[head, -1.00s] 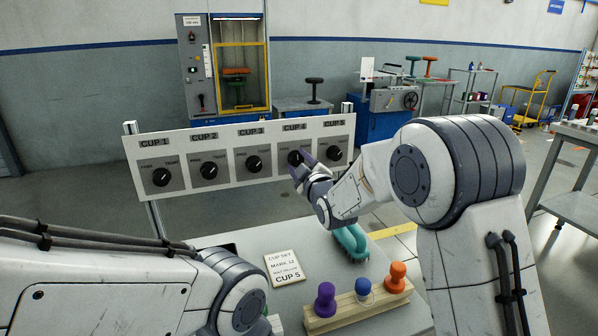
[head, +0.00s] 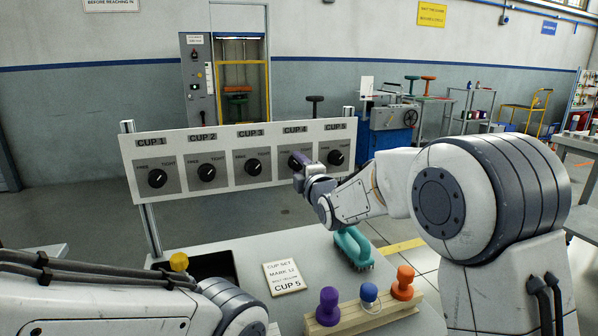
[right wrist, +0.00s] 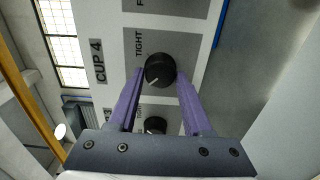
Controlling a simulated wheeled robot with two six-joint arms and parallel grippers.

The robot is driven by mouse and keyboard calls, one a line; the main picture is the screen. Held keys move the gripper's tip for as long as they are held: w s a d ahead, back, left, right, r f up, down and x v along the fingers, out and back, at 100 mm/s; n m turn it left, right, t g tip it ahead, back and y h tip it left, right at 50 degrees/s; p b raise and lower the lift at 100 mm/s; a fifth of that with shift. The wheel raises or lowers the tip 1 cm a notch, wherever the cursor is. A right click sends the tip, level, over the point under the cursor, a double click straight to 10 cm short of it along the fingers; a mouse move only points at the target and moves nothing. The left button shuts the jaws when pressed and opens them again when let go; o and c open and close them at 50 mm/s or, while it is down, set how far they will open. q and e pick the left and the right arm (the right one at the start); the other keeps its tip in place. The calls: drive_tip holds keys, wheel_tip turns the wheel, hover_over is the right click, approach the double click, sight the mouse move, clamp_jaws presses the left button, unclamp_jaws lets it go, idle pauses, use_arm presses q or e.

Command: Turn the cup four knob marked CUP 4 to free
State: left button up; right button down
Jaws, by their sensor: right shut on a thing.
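The CUP 4 knob (head: 296,161) is a black round dial with a white pointer line, on the white knob panel (head: 222,134). In the right wrist view the knob (right wrist: 160,68) sits between the two purple fingers. Its pointer slants toward the lower left there, away from the word TIGHT and toward the FREE side. My right gripper (head: 301,174) is shut on this knob, and partly hides it in the head view; it also shows in the right wrist view (right wrist: 163,88). My left arm comes in at lower left, with its gripper out of view.
The panel holds the CUP 3 knob (head: 253,167) and CUP 5 knob (head: 335,157) close on either side. Below lie a teal brush-like thing (head: 352,247), a CUP 5 card (head: 284,276) and a wooden block (head: 362,312) with purple, blue and orange pegs.

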idle(0.3)
drive_tip(key=shift+c, duration=1.7)
unclamp_jaws()
drive_tip(key=v, duration=1)
drive_tip(key=shift+s, duration=0.2)
drive_tip(key=shift+d, duration=0.1)
